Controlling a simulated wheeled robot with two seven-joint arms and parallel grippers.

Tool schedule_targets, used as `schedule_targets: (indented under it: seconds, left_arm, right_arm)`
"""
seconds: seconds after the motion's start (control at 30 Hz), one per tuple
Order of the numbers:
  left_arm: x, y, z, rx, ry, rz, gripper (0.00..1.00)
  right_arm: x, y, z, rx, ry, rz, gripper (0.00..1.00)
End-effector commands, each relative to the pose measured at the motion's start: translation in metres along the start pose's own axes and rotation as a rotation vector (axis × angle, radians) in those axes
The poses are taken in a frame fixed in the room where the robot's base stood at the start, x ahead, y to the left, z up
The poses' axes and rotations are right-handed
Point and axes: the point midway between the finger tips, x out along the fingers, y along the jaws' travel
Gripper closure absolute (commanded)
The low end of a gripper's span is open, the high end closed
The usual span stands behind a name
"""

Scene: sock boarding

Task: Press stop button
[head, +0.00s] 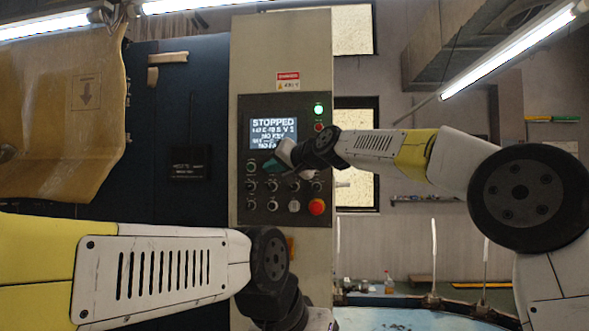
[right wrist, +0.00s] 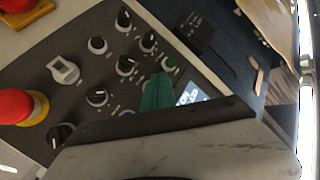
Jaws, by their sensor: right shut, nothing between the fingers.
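The control panel (head: 243,128) is a dark plate on a pale upright cabinet. Its lit screen (head: 273,133) reads "STOPPED" above smaller lines. A large red mushroom button (head: 316,207) sits at the panel's lower right; the right wrist view shows it on a yellow collar (right wrist: 41,107). I cannot read which control is labelled stop. My right gripper (head: 270,165) is shut and empty, its teal fingertips just below the screen. In the right wrist view the teal tips (right wrist: 158,92) lie near a green button (right wrist: 169,63); contact cannot be told. My left gripper's fingers are out of view.
Several knobs fill the panel's lower half, including a white-handled switch (right wrist: 65,71). A green lamp (head: 318,110) and small red button (head: 319,127) are at upper right. A yellowish sheet (head: 70,100) hangs at left. A pale blue round surface (head: 400,318) is at lower right.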

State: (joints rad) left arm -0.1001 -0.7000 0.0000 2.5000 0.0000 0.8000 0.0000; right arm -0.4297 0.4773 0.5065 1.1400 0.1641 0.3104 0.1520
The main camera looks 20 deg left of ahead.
Motion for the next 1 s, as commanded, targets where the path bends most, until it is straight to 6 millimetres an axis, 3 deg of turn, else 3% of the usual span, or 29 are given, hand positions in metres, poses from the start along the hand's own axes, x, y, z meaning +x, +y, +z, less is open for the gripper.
schedule_targets:
  seconds: [0.5,1.0]
  left_arm:
    - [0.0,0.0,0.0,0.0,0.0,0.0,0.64]
    - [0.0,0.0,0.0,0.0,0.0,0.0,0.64]
  right_arm:
    - [-0.033,-0.024,0.023,-0.001,0.0,0.0,1.0]
    - [-0.034,-0.025,0.025,0.0,0.0,0.0,1.0]
